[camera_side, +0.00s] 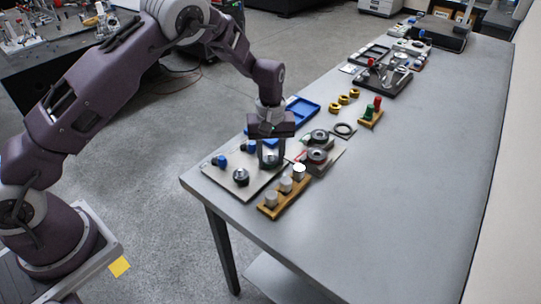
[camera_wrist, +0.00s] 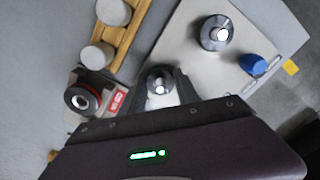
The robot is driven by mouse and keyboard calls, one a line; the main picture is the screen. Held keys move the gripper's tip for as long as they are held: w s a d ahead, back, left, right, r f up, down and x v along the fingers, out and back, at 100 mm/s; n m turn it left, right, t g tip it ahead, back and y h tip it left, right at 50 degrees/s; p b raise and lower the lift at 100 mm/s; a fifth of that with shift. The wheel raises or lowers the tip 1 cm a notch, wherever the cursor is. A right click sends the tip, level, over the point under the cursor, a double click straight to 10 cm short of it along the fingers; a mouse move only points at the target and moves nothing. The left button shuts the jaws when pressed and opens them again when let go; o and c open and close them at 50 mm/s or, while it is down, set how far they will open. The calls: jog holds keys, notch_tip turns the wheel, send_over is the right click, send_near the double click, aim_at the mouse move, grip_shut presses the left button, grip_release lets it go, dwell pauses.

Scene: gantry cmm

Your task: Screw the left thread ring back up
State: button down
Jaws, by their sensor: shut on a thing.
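A pale plate (camera_side: 217,174) near the table's front left corner carries two dark grey thread rings with bright metal centres. One ring (camera_side: 241,177) stands free nearer the plate's front edge; it also shows at the upper right in the wrist view (camera_wrist: 216,33). My gripper (camera_side: 270,159) points down over the plate, shut on the other ring (camera_wrist: 160,84), which is farther right in the side view and farther left in the wrist view. The fingers hold it from both sides and partly hide it. Its thread and its height on its seat cannot be made out.
Blue knobs (camera_side: 220,160) stand on the plate. A wooden rack (camera_side: 271,210) with pale cylinders lies close in front. A dark round gauge with a red band (camera_side: 317,156) sits beside the gripper. A blue tray (camera_side: 302,110) lies behind. The table's right side is clear.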

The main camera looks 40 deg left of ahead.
jog(key=shift+s+f+n, duration=0.1)
jog(key=shift+f+n, duration=0.05)
jog(key=shift+n, duration=0.15)
dwell(0.4)
jog(key=c, duration=0.9)
grip_release()
notch_tip(320, 180, up, 7)
jog(key=shift+r, duration=0.1)
